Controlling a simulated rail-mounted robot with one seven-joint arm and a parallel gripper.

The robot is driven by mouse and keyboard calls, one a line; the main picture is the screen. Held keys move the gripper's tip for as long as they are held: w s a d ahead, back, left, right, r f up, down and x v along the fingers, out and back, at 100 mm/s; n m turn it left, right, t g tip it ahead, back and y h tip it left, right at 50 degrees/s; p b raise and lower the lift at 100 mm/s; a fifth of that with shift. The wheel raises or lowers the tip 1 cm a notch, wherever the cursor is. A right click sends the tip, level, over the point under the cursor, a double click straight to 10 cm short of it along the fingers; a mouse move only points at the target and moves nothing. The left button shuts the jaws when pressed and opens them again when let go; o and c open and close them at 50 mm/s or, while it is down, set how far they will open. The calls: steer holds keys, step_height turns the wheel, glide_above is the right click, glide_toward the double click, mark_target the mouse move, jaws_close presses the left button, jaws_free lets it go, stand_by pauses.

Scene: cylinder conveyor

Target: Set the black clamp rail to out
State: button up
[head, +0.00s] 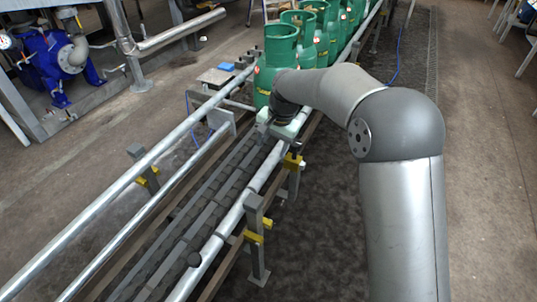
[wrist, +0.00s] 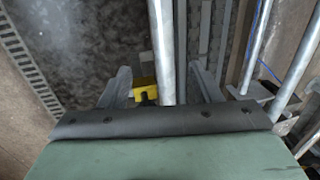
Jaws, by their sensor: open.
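I cannot tell for sure which part is the black clamp. My gripper (head: 283,130) is over this rail, just in front of the nearest green cylinder (head: 276,72). In the wrist view the rail (wrist: 163,50) runs between the two grey fingers of my gripper (wrist: 161,86), which stand apart from it. A yellow clamp piece (wrist: 143,88) shows beside the rail. The dark edge of my gripper's body hides what lies below.
The dark conveyor chain (head: 205,205) is empty in front. Several green cylinders stand in a row behind the nearest one. Two silver rails (head: 118,195) run along the left side. Posts with yellow clamps (head: 253,237) stand on the right.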

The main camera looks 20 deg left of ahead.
steer(key=shift+d+r, duration=0.2)
steer(key=shift+r, duration=0.55)
steer(key=shift+d+r, duration=0.15)
steer(key=shift+r, duration=0.6)
steer(key=s+d+r+p, duration=0.3)
steer(key=d+r+p, duration=0.1)
steer(key=d+r, duration=0.25)
steer(key=s+d+r+h+p, duration=0.1)
steer(key=s+d+r+p, duration=0.1)
steer(key=d+r+p, duration=0.45)
steer(key=s+d+r+p, duration=0.2)
steer(key=s+d+r, duration=0.15)
steer(key=d, duration=0.55)
steer(key=s+d+r+p, duration=0.3)
steer(key=s+d+p, duration=0.1)
steer(key=s+d, duration=0.3)
steer(key=s+d+r+n+h+p, duration=0.1)
steer(key=s+d+r+p, duration=0.2)
steer(key=s+d+p, duration=0.2)
steer(key=s+d, duration=0.3)
steer(key=s, duration=0.3)
steer(key=shift+r, duration=0.2)
